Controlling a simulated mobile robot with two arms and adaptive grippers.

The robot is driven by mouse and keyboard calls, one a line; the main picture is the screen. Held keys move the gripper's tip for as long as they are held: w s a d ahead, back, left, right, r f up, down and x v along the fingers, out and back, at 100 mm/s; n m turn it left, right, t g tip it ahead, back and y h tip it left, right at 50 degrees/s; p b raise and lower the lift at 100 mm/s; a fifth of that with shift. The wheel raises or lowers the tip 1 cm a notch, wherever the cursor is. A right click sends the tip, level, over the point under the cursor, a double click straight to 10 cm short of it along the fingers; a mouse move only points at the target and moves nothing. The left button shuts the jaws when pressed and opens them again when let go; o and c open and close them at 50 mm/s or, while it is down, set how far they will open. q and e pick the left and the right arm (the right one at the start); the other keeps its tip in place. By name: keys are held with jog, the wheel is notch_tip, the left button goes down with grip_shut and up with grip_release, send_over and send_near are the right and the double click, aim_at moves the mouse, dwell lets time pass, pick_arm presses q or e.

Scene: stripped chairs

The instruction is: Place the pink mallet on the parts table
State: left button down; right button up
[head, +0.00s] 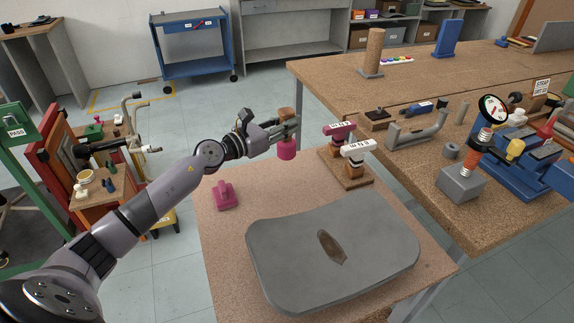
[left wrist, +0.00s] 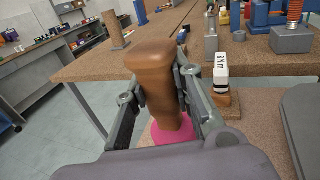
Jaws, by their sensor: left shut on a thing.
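The pink mallet (head: 287,150) hangs with its pink head down and its brown wooden handle up. My left gripper (head: 290,127) is shut on it, over the far left part of the low speckled table (head: 230,250). The left wrist view shows the brown handle (left wrist: 157,85) between the fingers, with the pink head low and partly hidden. The head looks above the tabletop, but I cannot tell the gap. No label shows which table is the parts table. My right gripper is not in view.
A large grey chair seat (head: 290,255) fills much of the low table. A pink block (head: 226,196) lies at its left. A stand with labelled mallets (head: 357,150) is at its far right. A higher bench (head: 325,80) with tools stands behind. Bare tabletop shows between block and stand.

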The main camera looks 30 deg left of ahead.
pick_arm(q)
jog(key=b, duration=0.1)
send_over(280, 157)
jog(key=w, duration=0.2)
jog(key=f, duration=0.2)
jog(key=d+f, duration=0.1)
jog(key=f, duration=0.1)
jog(key=shift+w+f, duration=0.2)
jog(key=shift+s+a+f, duration=0.1)
jog(key=shift+f, duration=0.5)
jog(key=shift+f+b, duration=0.35)
jog(key=shift+f, duration=0.05)
notch_tip(280, 157, down, 3)
jog(key=shift+r+b, duration=0.15)
jog(key=shift+b, duration=0.3)
jog(key=shift+f, duration=0.5)
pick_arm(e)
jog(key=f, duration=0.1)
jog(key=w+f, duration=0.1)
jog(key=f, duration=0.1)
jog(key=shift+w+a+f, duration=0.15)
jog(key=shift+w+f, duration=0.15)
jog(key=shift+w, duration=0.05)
pick_arm(q)
jog(key=c, duration=1.4)
grip_release()
